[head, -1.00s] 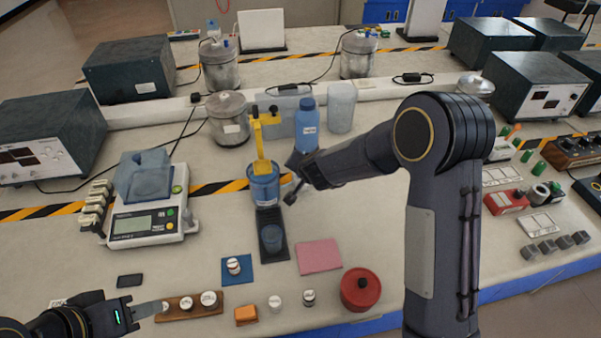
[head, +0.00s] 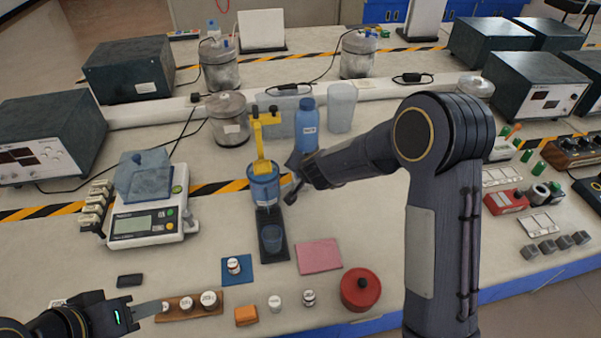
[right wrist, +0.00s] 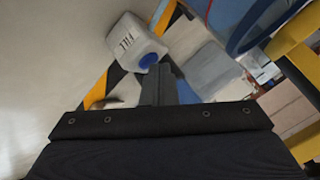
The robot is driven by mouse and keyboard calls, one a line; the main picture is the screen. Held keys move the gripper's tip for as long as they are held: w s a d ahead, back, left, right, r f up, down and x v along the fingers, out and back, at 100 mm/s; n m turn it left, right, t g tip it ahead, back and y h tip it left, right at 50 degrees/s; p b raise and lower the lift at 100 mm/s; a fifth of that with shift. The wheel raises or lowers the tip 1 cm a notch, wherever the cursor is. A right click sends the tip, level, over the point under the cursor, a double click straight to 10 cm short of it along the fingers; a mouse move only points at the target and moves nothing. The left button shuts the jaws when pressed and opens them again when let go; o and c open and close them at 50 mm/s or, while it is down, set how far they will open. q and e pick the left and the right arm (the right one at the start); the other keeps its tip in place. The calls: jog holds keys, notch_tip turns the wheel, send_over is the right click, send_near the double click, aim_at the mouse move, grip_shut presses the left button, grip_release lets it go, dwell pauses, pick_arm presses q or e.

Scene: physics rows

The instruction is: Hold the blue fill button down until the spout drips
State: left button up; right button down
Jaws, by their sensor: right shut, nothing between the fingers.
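The blue fill button (right wrist: 149,60) sits on the end of a white housing marked FILL (right wrist: 128,42), seen in the right wrist view. My right gripper (right wrist: 162,72) is shut and empty, its tips right beside the button; I cannot tell whether they touch or press it. In the head view my right gripper (head: 291,190) is at the right side of the blue dispenser tank (head: 264,188). The button is not discernible there. The spout and any drip are not discernible. My left gripper (head: 127,310) is low at the left.
A yellow bracket (head: 263,140) rises over the tank. A blue bottle (head: 306,124) stands behind my right gripper. A balance (head: 147,222) is to the left. A pink cloth (head: 319,256) and a red pot (head: 360,290) lie to the right.

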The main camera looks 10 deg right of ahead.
jog(key=shift+r, duration=0.1)
jog(key=shift+r+p, duration=0.8)
jog(key=shift+p, duration=0.2)
jog(key=shift+r, duration=0.1)
notch_tip(320, 180, up, 5)
jog(key=p, duration=0.5)
